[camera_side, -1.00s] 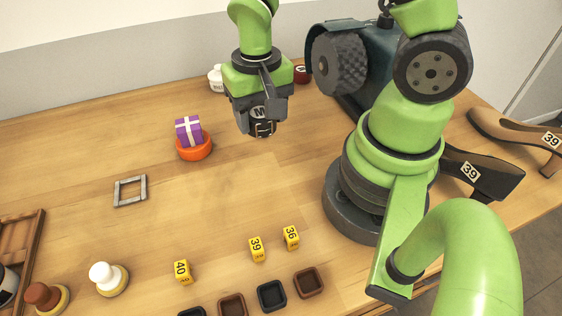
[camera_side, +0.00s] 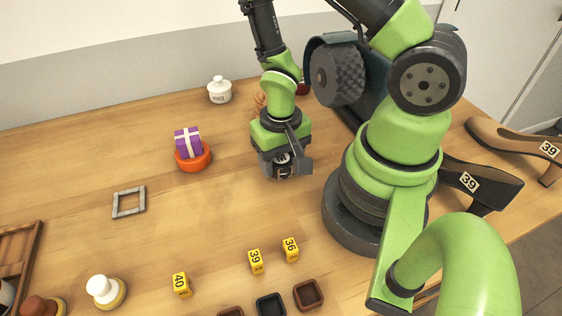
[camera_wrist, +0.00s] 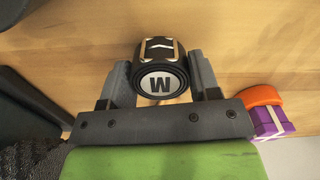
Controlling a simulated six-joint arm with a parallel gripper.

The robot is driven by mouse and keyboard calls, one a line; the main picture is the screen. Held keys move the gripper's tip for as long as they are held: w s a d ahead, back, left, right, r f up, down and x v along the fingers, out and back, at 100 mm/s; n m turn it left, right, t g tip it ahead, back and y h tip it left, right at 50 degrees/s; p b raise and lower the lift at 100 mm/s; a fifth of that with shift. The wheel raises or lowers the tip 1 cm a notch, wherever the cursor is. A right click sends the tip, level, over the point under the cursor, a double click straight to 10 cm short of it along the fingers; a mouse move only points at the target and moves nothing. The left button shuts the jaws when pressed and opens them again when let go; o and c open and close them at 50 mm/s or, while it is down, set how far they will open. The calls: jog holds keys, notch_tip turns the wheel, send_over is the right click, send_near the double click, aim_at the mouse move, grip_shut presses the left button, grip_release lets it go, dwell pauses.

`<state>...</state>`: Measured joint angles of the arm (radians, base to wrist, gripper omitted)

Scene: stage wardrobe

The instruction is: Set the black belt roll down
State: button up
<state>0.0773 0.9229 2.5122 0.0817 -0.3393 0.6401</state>
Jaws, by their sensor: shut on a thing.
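The black belt roll (camera_side: 283,171) has a buckle on its side and a disc marked "M" on its end. In the wrist view the belt roll (camera_wrist: 161,78) sits between both fingers. My gripper (camera_side: 283,172) is shut on it. In the wrist view my gripper (camera_wrist: 160,85) has one finger at each side of the roll. The roll is low over the bare wooden table (camera_side: 220,215). I cannot tell whether it touches the table.
A purple gift box (camera_side: 188,142) sits in an orange bowl (camera_side: 194,159) to the left. A grey square frame (camera_side: 128,202) lies further left. Yellow number blocks (camera_side: 256,261) and small dark trays (camera_side: 270,305) are in front. A white lidded jar (camera_side: 219,91) stands behind.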

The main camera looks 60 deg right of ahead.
jog(key=shift+f, duration=0.6)
jog(key=shift+f, duration=0.15)
jog(key=o, duration=1)
jog(key=shift+c, duration=0.2)
notch_tip(320, 180, up, 12)
notch_tip(320, 180, up, 11)
jog(key=n+t, duration=0.1)
jog(key=t, duration=0.3)
send_over(275, 163)
jog(key=s+a+r+n+t+y, duration=0.2)
jog(key=s+r+t, duration=0.1)
jog(key=r, duration=0.4)
jog(key=shift+s+a+r, duration=0.25)
jog(key=shift+s+r, duration=0.1)
jog(key=shift+s, duration=0.4)
